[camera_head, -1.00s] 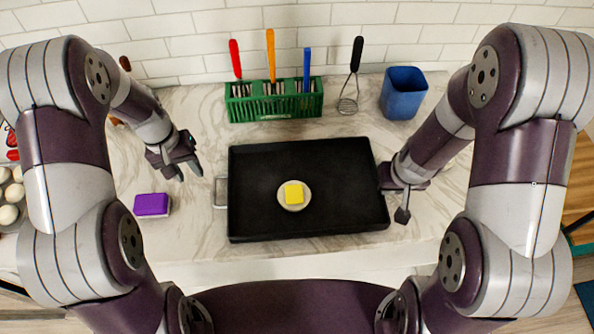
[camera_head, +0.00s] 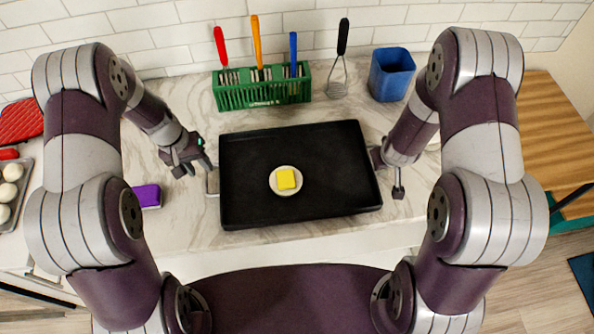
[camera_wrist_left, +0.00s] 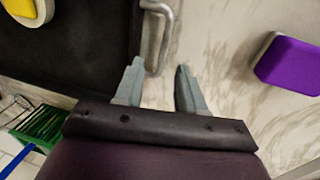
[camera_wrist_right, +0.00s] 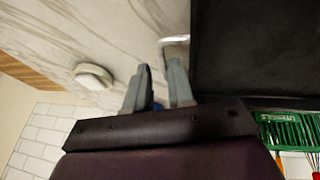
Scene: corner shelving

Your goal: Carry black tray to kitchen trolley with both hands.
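The black tray (camera_head: 335,185) lies on the marble counter, with a yellow block (camera_head: 287,179) on a small round plate (camera_head: 273,188) on it. Its left metal handle (camera_head: 212,183) also shows in the left wrist view (camera_wrist_left: 168,25). My left gripper (camera_head: 208,165) is open beside that handle; in the left wrist view its fingers (camera_wrist_left: 159,70) are apart near the handle's end. My right gripper (camera_head: 398,190) is at the tray's right side; in the right wrist view its fingers (camera_wrist_right: 160,75) are apart near the right handle (camera_wrist_right: 177,41). The wooden-topped trolley (camera_head: 545,130) is at far right.
A green cutlery rack (camera_head: 262,95) and a blue cup (camera_head: 391,75) stand behind the tray by the tiled wall. A purple sponge (camera_head: 147,196) lies left of the tray, and a pan of eggs (camera_head: 12,190) sits at far left.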

